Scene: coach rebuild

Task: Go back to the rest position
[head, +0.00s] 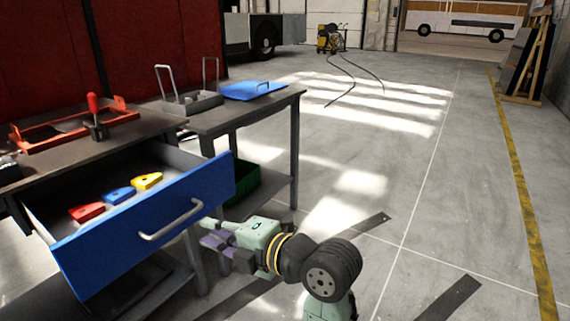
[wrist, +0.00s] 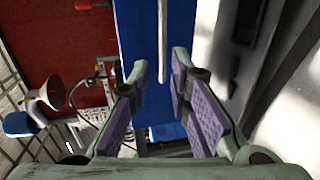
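My gripper (head: 208,235) is just right of the pulled-out blue drawer (head: 130,240), near the right end of its silver handle (head: 165,232). In the wrist view my gripper (wrist: 160,72) is open, its purple-padded fingers apart with nothing held between them. The handle (wrist: 162,40) shows ahead of the fingers as an upright bar on the blue drawer front (wrist: 140,35); I cannot tell how far apart they are. The drawer holds a red piece (head: 87,212), a blue piece (head: 119,196) and a yellow piece (head: 147,181).
A workbench (head: 60,160) above the drawer carries a red frame (head: 70,130). A second table (head: 240,112) beside it bears a grey tray (head: 193,103) and a blue lid (head: 253,90); a green crate (head: 240,182) is below.

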